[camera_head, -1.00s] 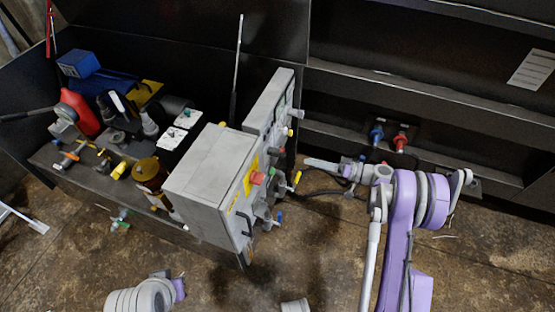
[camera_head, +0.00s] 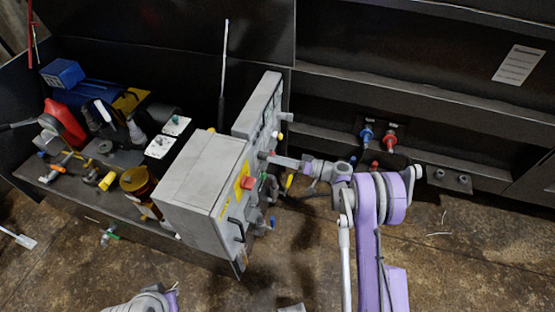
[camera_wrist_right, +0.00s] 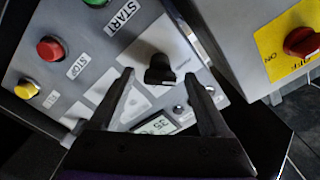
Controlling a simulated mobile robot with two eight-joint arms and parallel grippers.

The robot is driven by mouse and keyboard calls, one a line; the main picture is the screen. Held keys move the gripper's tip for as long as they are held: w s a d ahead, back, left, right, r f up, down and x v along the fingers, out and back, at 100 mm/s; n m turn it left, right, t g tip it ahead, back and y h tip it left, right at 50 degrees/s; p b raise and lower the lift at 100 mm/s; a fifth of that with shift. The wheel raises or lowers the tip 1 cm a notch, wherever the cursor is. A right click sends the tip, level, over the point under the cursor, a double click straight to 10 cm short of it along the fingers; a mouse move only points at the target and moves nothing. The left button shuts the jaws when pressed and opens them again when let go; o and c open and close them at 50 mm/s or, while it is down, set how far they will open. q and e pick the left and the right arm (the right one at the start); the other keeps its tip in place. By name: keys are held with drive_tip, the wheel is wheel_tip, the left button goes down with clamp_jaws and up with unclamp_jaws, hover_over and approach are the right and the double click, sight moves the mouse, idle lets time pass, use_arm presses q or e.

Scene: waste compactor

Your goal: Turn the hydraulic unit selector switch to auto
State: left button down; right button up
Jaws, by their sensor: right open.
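The black selector switch (camera_wrist_right: 159,70) is on a grey panel in the right wrist view. Its knob appears between the two spread fingertips of my right gripper (camera_wrist_right: 159,78). Contact cannot be told. In the head view my right gripper (camera_head: 272,158) points left at the front of the rear grey control box (camera_head: 258,104). The switch cannot be made out there. Part of my left arm shows at the bottom left; its gripper does not show.
The panel also has a red stop button (camera_wrist_right: 51,49), a yellow button (camera_wrist_right: 26,89) and a small display (camera_wrist_right: 156,125). A nearer grey box (camera_head: 205,178) has a red switch on a yellow plate (camera_wrist_right: 303,41). Blue and red fittings (camera_head: 389,138) are behind my right arm.

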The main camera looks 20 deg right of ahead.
clamp_jaws()
idle(0.5)
drive_tip(key=m+b, duration=0.6)
drive_tip(key=m, duration=1.1)
drive_tip(key=shift+m+b, duration=0.3)
drive_tip(key=shift+b, duration=0.05)
drive_tip(key=shift+m, duration=0.3)
